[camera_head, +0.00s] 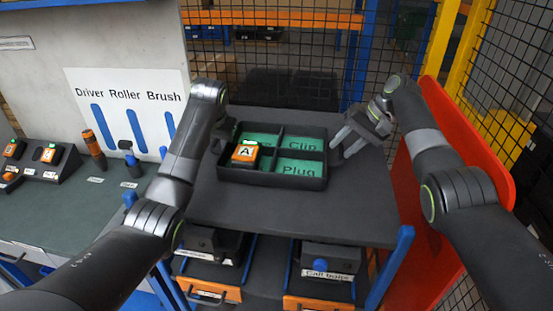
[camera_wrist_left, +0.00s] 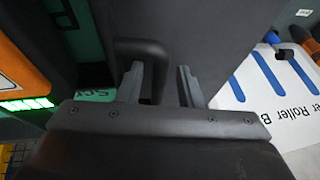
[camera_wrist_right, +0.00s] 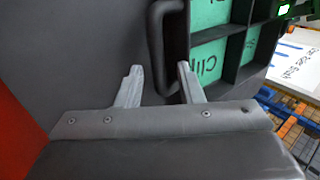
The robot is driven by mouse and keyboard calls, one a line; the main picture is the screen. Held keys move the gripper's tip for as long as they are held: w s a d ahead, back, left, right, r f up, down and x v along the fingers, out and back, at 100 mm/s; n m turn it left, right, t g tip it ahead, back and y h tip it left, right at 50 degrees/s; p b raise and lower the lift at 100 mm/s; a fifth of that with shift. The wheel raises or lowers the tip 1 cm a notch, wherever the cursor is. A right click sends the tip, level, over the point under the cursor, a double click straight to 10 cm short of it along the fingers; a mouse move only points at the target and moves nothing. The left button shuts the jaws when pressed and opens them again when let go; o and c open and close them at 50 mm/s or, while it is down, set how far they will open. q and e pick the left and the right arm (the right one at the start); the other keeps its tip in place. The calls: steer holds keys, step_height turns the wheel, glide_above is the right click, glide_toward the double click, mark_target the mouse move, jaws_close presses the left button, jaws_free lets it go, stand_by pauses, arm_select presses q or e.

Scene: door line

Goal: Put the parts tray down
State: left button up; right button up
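The black parts tray (camera_head: 272,179) lies flat on the dark top of a cart. It has green-floored compartments, with "Clip" and "Plug" readable. An orange device marked A (camera_head: 245,153) with a lit green strip sits at its left side. My left gripper (camera_wrist_left: 160,84) is open at the tray's left handle (camera_wrist_left: 143,48), with part of the handle between its fingers. In the head view my left fingers are mostly hidden by the wrist. My right gripper (camera_wrist_right: 160,82) is open at the right handle (camera_wrist_right: 165,30), whose end lies between the fingertips, apparently without clamping.
The cart top (camera_head: 300,220) is bare in front of the tray. Bins (camera_head: 322,265) sit on the shelf below. A workbench with a screwdriver (camera_head: 93,148) and chargers (camera_head: 42,160) stands left. A red panel (camera_head: 465,130) and yellow post stand right, with mesh fencing behind.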

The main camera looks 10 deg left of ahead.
arm_select(q)
steer(key=shift+r, duration=0.15)
steer(key=v, duration=0.6)
steer(key=shift+d, duration=0.1)
arm_select(e)
steer(key=shift+d+r, duration=0.15)
steer(key=shift+r, duration=0.05)
arm_select(q)
steer(key=shift+s+r, duration=0.3)
steer(key=shift+r, duration=0.2)
arm_select(e)
steer(key=v, duration=1.1)
steer(key=shift+d+r, duration=0.2)
steer(key=shift+r, duration=0.1)
arm_select(q)
steer(key=shift+r, duration=0.1)
arm_select(e)
steer(key=shift+r, duration=0.1)
